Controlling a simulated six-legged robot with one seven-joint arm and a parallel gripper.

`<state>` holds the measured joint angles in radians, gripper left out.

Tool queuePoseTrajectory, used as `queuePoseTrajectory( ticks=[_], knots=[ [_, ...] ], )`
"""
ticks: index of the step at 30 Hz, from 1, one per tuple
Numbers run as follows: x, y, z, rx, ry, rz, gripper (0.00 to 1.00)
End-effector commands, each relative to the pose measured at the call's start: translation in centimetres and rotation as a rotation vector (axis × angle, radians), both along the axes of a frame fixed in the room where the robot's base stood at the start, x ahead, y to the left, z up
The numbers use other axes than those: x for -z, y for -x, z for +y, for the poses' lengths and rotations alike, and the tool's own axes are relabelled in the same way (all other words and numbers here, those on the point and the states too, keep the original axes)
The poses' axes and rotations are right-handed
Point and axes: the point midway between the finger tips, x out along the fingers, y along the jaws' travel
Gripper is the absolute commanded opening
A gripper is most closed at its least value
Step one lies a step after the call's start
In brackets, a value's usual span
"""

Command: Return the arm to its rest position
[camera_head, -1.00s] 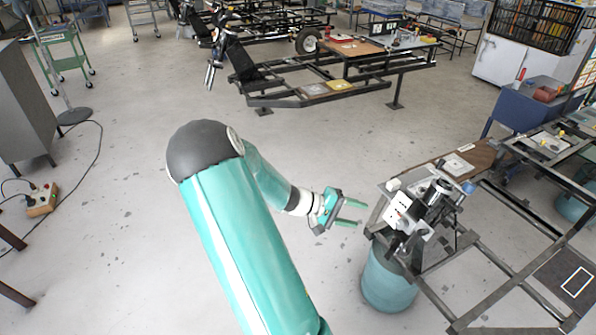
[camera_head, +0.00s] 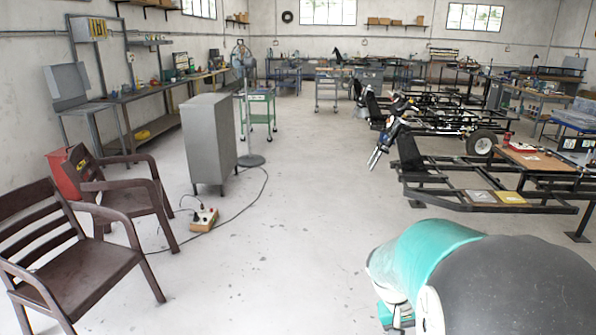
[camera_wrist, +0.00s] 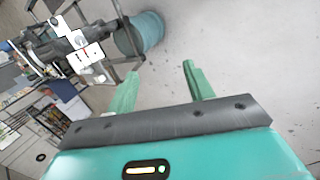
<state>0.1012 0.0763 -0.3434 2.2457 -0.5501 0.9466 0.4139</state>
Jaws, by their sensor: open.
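My gripper shows in the wrist view (camera_wrist: 163,88), its two green fingers spread apart with nothing between them. Bare grey floor lies beyond the fingertips. In the head view my arm (camera_head: 430,262) fills the bottom right as a teal link and a dark rounded joint. A small part of the arm's far end shows at the bottom edge there; the fingers cannot be made out. The suspension assembly (camera_wrist: 80,48), with white and dark parts, is at the upper left of the wrist view, apart from the fingers. A teal drum (camera_wrist: 150,30) stands beside it.
In the head view, brown chairs (camera_head: 80,270) stand at left, with a grey cabinet (camera_head: 208,140) and a power strip with cable (camera_head: 203,218) on the floor. A metal frame (camera_head: 470,190) stands at right. The central floor (camera_head: 300,240) is clear.

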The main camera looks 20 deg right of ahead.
Motion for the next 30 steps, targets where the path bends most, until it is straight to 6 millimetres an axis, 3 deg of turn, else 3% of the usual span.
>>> queuePoseTrajectory(
  ticks=[8, 18, 24, 30],
  knots=[
    [-5.9, -0.9, 9.5, -0.192, -0.16, -0.241, 0.52],
    [-12.1, 1.6, 20.1, -0.47, -0.288, -0.5, 0.52],
    [-13.9, 3.4, 23.7, -0.581, -0.318, -0.591, 0.52],
    [-14.2, 3.7, 24.3, -0.601, -0.323, -0.605, 0.52]
  ],
)
